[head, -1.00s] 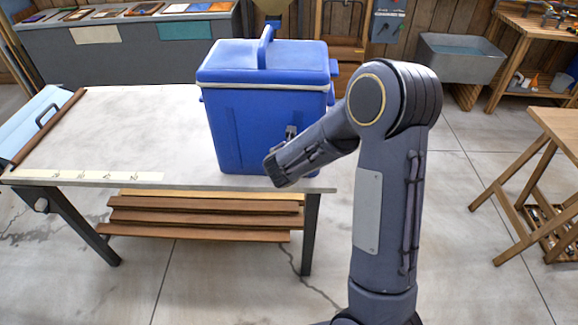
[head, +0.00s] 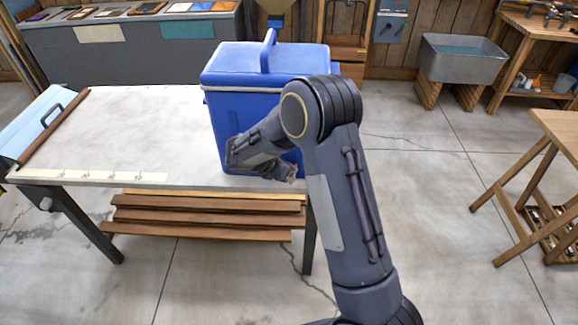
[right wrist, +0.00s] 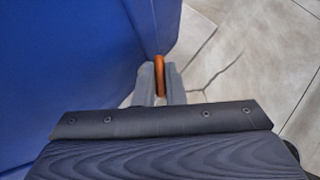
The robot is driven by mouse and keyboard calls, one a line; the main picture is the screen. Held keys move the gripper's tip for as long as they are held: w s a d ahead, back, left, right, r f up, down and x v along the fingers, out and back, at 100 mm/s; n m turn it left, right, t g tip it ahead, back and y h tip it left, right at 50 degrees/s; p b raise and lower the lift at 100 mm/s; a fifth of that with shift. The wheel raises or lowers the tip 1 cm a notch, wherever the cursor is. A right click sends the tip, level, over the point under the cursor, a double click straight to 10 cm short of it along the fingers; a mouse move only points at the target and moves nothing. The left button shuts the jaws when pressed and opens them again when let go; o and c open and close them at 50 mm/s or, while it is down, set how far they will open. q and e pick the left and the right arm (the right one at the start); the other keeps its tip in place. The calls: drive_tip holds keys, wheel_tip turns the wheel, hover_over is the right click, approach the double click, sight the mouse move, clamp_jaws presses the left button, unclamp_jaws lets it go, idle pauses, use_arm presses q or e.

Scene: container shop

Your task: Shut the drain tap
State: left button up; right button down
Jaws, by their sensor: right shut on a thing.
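A blue cooler box (head: 232,110) with a lid and a top handle stands upright at the right end of the table. My right arm covers its lower front in the head view. In the right wrist view the box's blue wall (right wrist: 70,60) fills the left side. My right gripper (right wrist: 157,88) is low beside the box's edge there, its two grey fingers shut on an orange drain tap (right wrist: 160,75). Only the tap's rounded upper part shows. The tap's body is hidden. My left gripper is in neither view.
The table (head: 150,125) is mostly bare left of the box. Brown planks (head: 200,215) lie on its lower shelf. A wooden trestle stand (head: 545,150) is at the right, with open floor between. A grey sink (head: 462,65) stands behind.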

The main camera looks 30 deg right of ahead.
drive_tip(key=shift+m+g, duration=0.5)
drive_tip(key=shift+m, duration=0.2)
drive_tip(key=shift+w, duration=0.1)
drive_tip(key=c, duration=1.5)
unclamp_jaws()
drive_tip(key=v, duration=0.7)
drive_tip(key=shift+a+r+b, duration=0.25)
drive_tip(key=shift+a+b, duration=0.1)
